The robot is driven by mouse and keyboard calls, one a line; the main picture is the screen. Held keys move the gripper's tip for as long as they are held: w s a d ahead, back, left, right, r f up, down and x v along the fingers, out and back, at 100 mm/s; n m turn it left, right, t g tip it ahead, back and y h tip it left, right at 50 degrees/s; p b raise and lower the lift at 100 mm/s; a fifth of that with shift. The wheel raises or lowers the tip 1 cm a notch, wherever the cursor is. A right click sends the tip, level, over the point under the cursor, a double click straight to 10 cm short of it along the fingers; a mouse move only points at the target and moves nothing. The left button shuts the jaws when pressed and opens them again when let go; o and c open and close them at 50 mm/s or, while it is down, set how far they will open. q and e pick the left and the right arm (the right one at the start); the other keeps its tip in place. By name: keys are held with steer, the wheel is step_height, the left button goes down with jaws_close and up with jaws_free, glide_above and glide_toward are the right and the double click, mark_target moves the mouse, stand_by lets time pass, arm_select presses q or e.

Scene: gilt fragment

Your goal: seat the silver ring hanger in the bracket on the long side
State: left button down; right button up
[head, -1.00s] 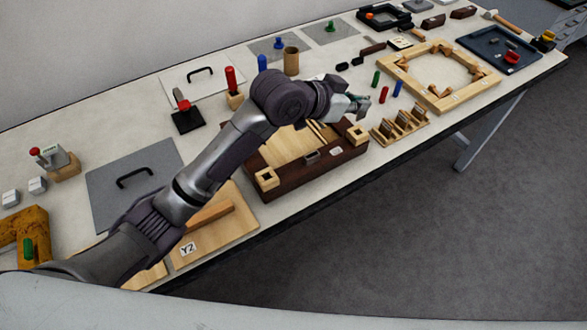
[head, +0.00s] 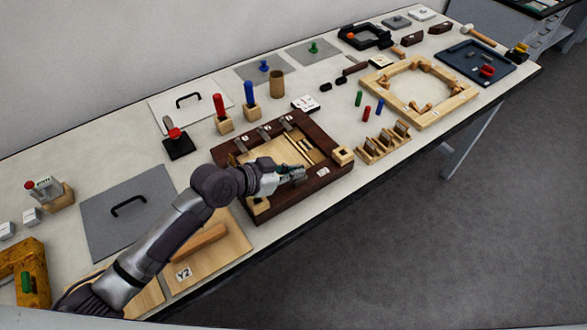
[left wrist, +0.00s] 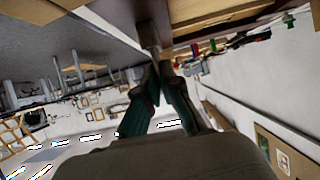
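My left gripper (head: 296,174) is at the front long side of the dark wooden frame (head: 305,208), low over its rim. In the left wrist view its two green-and-dark fingers (left wrist: 153,68) come close together on a small grey piece, which looks like the silver ring hanger (left wrist: 150,36). The hanger is mostly hidden by the fingers in the head view. The bracket on that long side is hidden behind the gripper, so I cannot tell whether the hanger touches it. My right gripper is not in view.
A peg stand (head: 384,145) and a light wooden frame (head: 440,108) lie to the right. Red (head: 220,106) and blue (head: 249,95) handles stand behind.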

arm_select(q)
steer(key=shift+f, duration=0.1)
steer(key=shift+f, duration=0.15)
steer(key=c, duration=1.4)
jaws_free()
steer(key=shift+o, duration=0.4)
